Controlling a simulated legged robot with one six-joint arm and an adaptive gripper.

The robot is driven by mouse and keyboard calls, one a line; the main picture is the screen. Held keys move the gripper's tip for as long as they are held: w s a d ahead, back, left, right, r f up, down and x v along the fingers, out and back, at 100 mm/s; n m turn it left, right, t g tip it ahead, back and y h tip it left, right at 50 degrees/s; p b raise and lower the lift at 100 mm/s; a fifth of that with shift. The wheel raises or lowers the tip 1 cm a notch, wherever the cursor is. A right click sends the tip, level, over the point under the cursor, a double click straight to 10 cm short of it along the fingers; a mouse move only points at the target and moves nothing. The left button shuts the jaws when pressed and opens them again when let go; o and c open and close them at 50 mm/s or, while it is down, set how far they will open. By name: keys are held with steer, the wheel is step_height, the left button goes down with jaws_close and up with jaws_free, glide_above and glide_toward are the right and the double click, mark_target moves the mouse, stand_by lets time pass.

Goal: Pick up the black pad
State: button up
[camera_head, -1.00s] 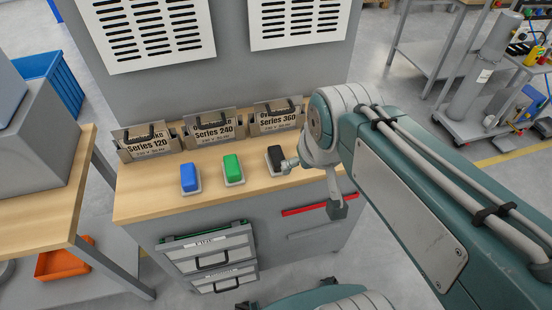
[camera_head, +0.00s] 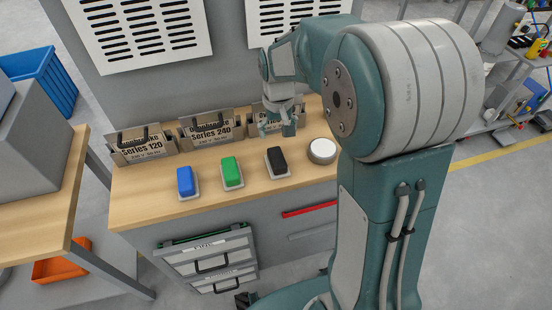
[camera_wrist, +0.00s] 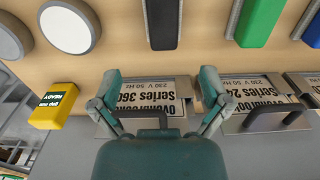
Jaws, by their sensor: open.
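The black pad (camera_head: 277,160) lies on a light base on the wooden bench, right of the green pad (camera_head: 232,171) and the blue pad (camera_head: 186,181). In the wrist view the black pad (camera_wrist: 163,22) shows at the top middle, cut off by the edge. My gripper (camera_head: 278,128) is above the back of the bench, just behind the black pad and in front of the Series 360 case. In the wrist view my gripper (camera_wrist: 158,90) has its fingers spread apart with nothing between them. It does not touch the pad.
Metal cases labelled Series 120 (camera_head: 140,146), Series 240 (camera_head: 211,130) and Series 360 (camera_wrist: 150,94) stand along the bench's back. A round white-topped object (camera_head: 322,150) sits right of the black pad. A yellow box (camera_wrist: 54,105) shows in the wrist view. The bench's front strip (camera_head: 225,200) is clear.

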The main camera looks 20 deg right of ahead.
mark_target(277, 157)
step_height(277, 157, down, 5)
steer(key=shift+s, duration=0.1)
steer(key=shift+s+a+f, duration=0.15)
steer(key=shift+f, duration=1.25)
steer(key=shift+s+a+f, duration=0.15)
steer(key=shift+f, duration=1.2)
steer(key=c, duration=1.2)
